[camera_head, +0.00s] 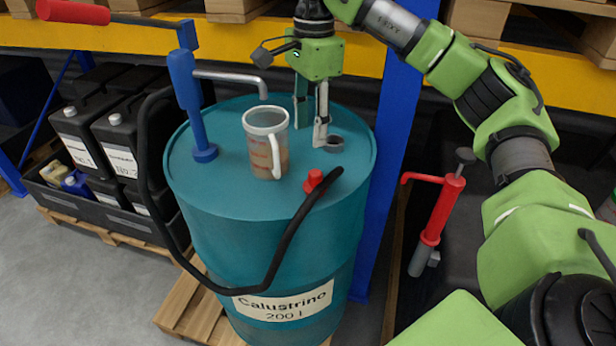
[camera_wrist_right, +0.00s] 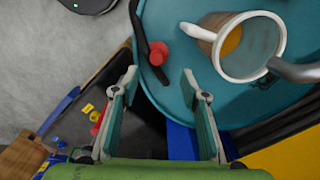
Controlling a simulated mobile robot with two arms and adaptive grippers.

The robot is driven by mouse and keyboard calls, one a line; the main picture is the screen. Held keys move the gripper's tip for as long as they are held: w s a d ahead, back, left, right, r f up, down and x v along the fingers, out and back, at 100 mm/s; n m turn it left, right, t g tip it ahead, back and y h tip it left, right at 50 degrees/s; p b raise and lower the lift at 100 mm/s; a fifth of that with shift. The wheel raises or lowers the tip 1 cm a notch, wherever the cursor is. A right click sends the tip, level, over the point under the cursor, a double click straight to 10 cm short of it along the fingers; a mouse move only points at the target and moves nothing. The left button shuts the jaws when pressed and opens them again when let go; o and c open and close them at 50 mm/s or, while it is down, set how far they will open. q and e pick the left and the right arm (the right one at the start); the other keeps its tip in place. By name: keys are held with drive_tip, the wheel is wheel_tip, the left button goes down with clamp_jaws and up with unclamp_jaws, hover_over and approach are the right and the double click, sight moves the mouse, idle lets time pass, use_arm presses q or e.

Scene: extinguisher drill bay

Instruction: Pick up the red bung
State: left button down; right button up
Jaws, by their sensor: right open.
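The red bung (camera_head: 314,180) lies on the lid of the teal drum (camera_head: 210,172), near its front edge and close to the black hose. In the right wrist view the bung (camera_wrist_right: 158,52) appears just beyond the fingertips, with the hose passing beside it. My right gripper (camera_head: 310,133) is open and empty, pointing down over the back part of the lid, behind and apart from the bung. Its two fingers also show spread in the right wrist view (camera_wrist_right: 159,74). My left gripper is not in view.
A measuring jug (camera_head: 266,145) stands on the lid left of the bung. A dark grey cap (camera_head: 334,141) sits beside my right fingers. The black hose (camera_head: 285,248) loops over the front. A red hand pump (camera_head: 438,212) is at right.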

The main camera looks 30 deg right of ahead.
drive_tip(key=d, duration=0.1)
drive_tip(key=p, duration=0.1)
hover_over(316, 172)
wheel_tip(316, 172, down, 7)
drive_tip(key=shift+a, duration=0.1)
drive_tip(key=shift+f, duration=0.35)
drive_tip(key=shift+f+p, duration=0.6)
wheel_tip(316, 172, down, 4)
drive_tip(key=shift+s+r+p, duration=0.15)
drive_tip(key=shift+r+p, duration=0.1)
drive_tip(key=shift+p, duration=0.65)
drive_tip(key=shift+f, duration=0.45)
clamp_jaws()
